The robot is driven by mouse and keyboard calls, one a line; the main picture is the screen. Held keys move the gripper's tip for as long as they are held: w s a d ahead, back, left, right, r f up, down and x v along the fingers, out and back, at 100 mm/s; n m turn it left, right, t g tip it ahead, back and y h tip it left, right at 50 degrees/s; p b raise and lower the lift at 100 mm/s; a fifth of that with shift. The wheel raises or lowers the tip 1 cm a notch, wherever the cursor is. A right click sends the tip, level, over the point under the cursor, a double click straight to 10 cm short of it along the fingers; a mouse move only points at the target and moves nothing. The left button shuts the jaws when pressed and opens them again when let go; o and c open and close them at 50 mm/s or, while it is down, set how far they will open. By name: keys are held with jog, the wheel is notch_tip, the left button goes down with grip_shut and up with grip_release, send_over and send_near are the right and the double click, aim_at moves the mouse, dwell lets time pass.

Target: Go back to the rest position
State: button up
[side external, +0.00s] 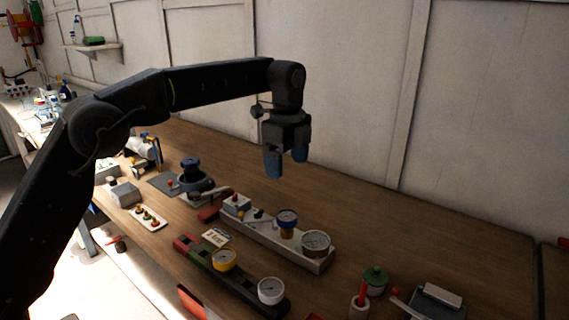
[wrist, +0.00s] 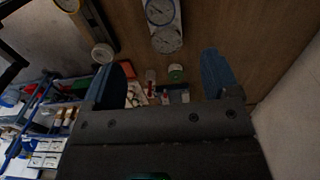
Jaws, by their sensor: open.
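My gripper (side external: 286,160) hangs in the air above the wooden bench, pointing down. Its two blue fingers are apart with nothing between them. In the wrist view the open fingers (wrist: 160,80) frame the bench top and several small items far below. The gripper touches nothing. My dark arm reaches in from the lower left of the side view.
Below the gripper is a pale rack with gauges (side external: 276,233). A dark rail with a yellow gauge (side external: 224,260) and a white gauge (side external: 271,291) lies nearer. A green-lidded jar (side external: 375,278) stands right. The bench (side external: 420,225) is clear toward the back wall.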

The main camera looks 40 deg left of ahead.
jog(key=s+a+r+n+t, duration=0.1)
jog(key=s+a+r+n, duration=0.2)
jog(key=s, duration=0.5)
jog(key=s+a+r+n+t, duration=0.1)
jog(key=s+r+n+t, duration=0.15)
jog(key=s+n, duration=0.4)
jog(key=s+a+f+n+t, duration=0.1)
jog(key=s+f+n, duration=0.2)
jog(key=s, duration=0.6)
jog(key=s+a+f+n+t, duration=0.1)
jog(key=s+f+n, duration=0.3)
jog(key=s, duration=0.4)
jog(key=shift+s+a+f+n, duration=0.15)
jog(key=shift+s+a+n, duration=0.2)
jog(key=shift+n, duration=0.4)
